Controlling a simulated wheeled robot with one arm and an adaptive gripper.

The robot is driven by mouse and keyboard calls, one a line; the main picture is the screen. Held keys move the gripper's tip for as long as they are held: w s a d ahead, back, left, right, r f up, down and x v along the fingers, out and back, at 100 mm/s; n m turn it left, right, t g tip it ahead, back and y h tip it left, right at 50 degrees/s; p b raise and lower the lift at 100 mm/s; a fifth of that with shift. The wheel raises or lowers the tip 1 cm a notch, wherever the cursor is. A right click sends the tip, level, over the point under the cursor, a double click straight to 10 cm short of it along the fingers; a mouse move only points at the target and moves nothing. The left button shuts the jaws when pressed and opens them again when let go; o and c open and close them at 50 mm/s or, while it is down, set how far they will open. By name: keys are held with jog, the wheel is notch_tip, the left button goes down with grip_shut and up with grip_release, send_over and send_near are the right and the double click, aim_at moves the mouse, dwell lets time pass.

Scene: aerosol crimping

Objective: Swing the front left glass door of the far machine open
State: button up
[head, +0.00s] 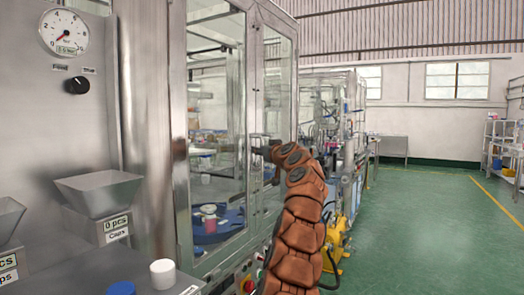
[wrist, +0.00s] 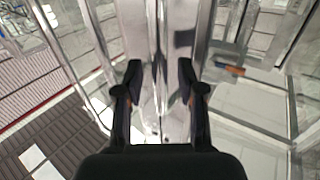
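The machine's left glass door (head: 215,125) has a metal frame and appears closed in the head view. A second glass door (head: 277,85) stands to its right, with metal uprights between them. My brown arm reaches up to these uprights, and my gripper (head: 268,150) is at about mid-height of the doors, partly hidden by my wrist. In the wrist view my gripper (wrist: 160,82) has its two dark fingers apart, with a bright metal upright (wrist: 152,35) showing beyond the gap. A small dark part (wrist: 185,38) sits on the metal. Whether any handle lies between the fingers is unclear.
A steel cabinet with a gauge (head: 64,32) and a hopper (head: 98,192) stands close on the left. A white cap (head: 162,273) and a blue cap (head: 121,288) are below it. A blue turntable (head: 215,228) is behind the glass. Green floor (head: 425,225) is open on the right.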

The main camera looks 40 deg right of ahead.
jog(key=shift+c, duration=0.2)
grip_shut()
dwell(0.3)
jog(key=shift+s+f+b, duration=0.1)
jog(key=shift+b, duration=0.2)
